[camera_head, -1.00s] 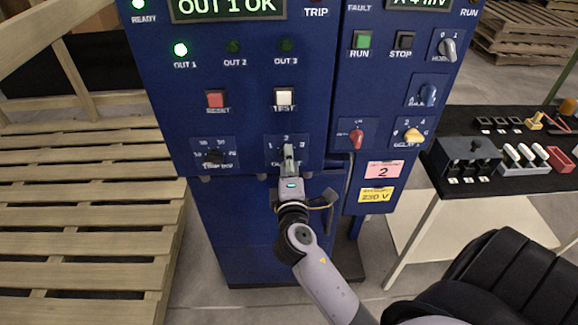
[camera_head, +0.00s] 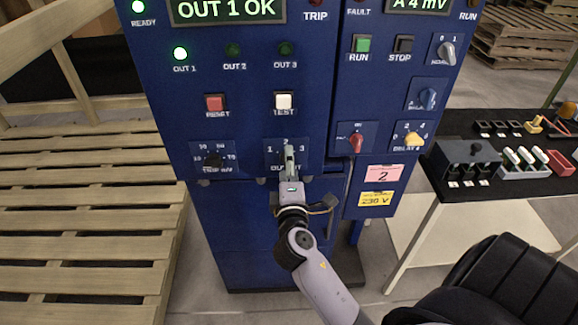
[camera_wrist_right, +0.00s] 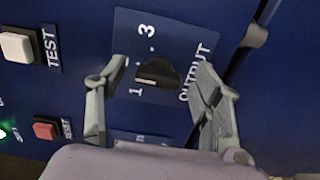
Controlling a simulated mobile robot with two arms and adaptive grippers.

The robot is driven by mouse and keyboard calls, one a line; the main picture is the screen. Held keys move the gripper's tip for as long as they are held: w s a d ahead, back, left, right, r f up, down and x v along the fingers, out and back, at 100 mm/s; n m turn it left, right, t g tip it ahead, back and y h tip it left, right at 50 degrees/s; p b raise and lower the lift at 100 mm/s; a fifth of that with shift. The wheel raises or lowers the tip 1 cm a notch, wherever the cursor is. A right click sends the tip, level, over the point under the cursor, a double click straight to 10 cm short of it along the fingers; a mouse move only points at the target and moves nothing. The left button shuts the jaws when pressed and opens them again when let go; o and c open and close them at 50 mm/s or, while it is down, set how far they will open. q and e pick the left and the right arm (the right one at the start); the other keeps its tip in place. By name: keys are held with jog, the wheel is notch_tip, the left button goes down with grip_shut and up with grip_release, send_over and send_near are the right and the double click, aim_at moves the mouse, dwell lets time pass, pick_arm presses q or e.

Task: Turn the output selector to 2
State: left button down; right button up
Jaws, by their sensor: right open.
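The output selector is a black knob (camera_wrist_right: 158,73) on a blue panel plate marked OUTPUT, with 1 and 3 visible in the right wrist view. Its pale pointer mark appears turned towards 1. My right gripper (camera_wrist_right: 160,95) is open, with one finger on each side of the knob and gaps visible. In the head view my right gripper (camera_head: 290,155) is in front of the OUTPUT plate (camera_head: 271,147) and hides most of the knob. The display (camera_head: 227,10) reads OUT 1 OK.
The white TEST button (camera_head: 284,101) and red RESET button (camera_head: 214,103) are above the selector. The black trip knob (camera_head: 213,160) is left, the red knob (camera_head: 356,143) right. A black-topped table (camera_head: 432,180) with parts stands further right, wooden pallets (camera_head: 80,230) at left.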

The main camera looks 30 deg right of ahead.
jog(key=v, duration=1.2)
dwell(0.4)
